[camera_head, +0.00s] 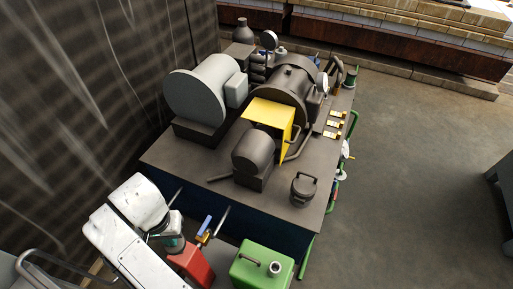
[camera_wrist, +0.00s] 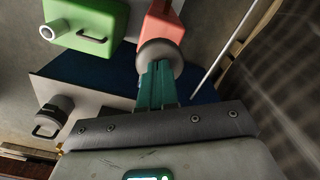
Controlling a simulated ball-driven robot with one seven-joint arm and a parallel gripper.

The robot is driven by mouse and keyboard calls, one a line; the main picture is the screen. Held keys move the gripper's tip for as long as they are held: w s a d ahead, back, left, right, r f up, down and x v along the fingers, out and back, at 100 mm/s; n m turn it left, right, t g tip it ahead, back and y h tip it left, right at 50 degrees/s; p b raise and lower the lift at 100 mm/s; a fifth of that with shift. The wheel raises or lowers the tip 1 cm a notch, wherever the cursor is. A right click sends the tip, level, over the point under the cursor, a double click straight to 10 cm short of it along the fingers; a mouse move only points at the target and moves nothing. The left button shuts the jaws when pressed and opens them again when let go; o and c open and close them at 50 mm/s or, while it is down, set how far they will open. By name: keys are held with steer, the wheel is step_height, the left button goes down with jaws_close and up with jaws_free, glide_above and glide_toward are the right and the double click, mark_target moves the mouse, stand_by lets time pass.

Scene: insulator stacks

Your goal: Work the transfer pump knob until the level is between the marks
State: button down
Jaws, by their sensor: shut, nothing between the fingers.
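My gripper (camera_head: 174,244) is at the lower left in the head view, close beside a red container (camera_head: 194,264). In the wrist view my teal fingers (camera_wrist: 157,70) are together, with nothing seen between them. Their tips point at a round grey knob-like part (camera_wrist: 160,54), which overlaps them in the picture. I cannot tell whether they touch it. The red container (camera_wrist: 161,22) lies just beyond that part. I cannot make out that this part is the transfer pump knob. No level or marks can be read in either view.
A green can (camera_head: 262,266) with a handle and spout stands right of the red container. The dark skid (camera_head: 225,178) carries motors and a yellow guard (camera_head: 270,113). Open floor (camera_head: 410,170) lies right.

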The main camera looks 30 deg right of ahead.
steer(key=shift+f, duration=0.75)
steer(key=shift+r, duration=0.15)
step_height(320, 180, up, 8)
steer(key=p, duration=0.8)
steer(key=shift+r, duration=0.15)
steer(key=shift+d, duration=0.15)
